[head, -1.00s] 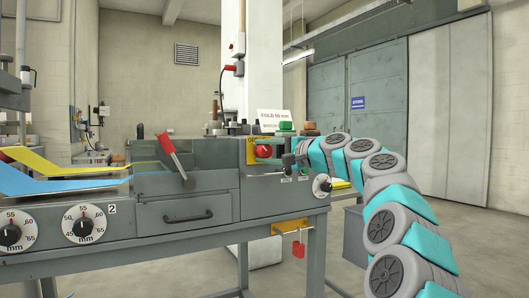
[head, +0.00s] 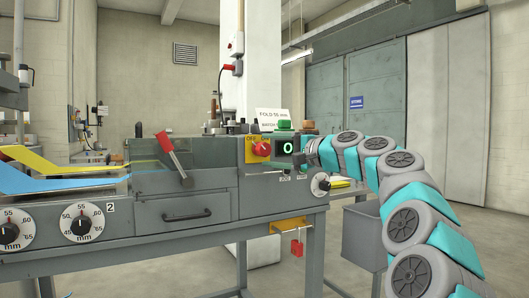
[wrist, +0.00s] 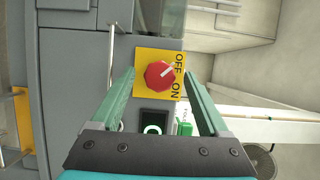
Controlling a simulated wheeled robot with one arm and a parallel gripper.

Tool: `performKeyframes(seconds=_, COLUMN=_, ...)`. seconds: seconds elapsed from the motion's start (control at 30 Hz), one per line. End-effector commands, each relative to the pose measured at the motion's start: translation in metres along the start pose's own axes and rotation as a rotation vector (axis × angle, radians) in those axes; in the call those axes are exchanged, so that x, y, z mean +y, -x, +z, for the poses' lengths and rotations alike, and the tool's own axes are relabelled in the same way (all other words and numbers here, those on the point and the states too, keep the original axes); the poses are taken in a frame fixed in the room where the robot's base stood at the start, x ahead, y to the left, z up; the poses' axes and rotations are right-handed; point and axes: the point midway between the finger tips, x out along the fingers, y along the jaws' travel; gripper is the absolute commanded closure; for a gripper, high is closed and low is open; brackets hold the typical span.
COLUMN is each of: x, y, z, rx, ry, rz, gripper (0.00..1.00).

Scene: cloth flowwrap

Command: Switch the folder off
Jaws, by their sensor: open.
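The red rotary knob (head: 261,148) sits on a yellow plate (head: 249,155) on the folder's grey front, at its right end. In the wrist view the knob (wrist: 159,75) has a white mark pointing up and right, toward the word OFF; ON is lower on the plate. A dark display (head: 287,146) beside the knob shows a green 0. My gripper (wrist: 160,74) is open and empty, its fingers on either side of the knob in the wrist view.
A green button (head: 284,125) and a paper sign stand on top of the panel. A red-handled lever (head: 170,150) is to the left. A yellow bracket with a red padlock (head: 297,248) hangs under the frame. Open floor lies right.

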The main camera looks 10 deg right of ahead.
Motion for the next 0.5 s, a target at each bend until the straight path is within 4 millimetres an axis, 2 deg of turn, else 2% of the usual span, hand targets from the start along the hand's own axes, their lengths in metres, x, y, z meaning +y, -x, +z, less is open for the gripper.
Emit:
performKeyframes(seconds=0.23, x=0.000, y=0.039, z=0.000, rx=0.000, ry=0.001, rz=-0.001, gripper=0.22)
performKeyframes(seconds=0.5, x=0.001, y=0.047, z=0.000, rx=-0.001, ry=0.000, rz=0.001, gripper=0.22)
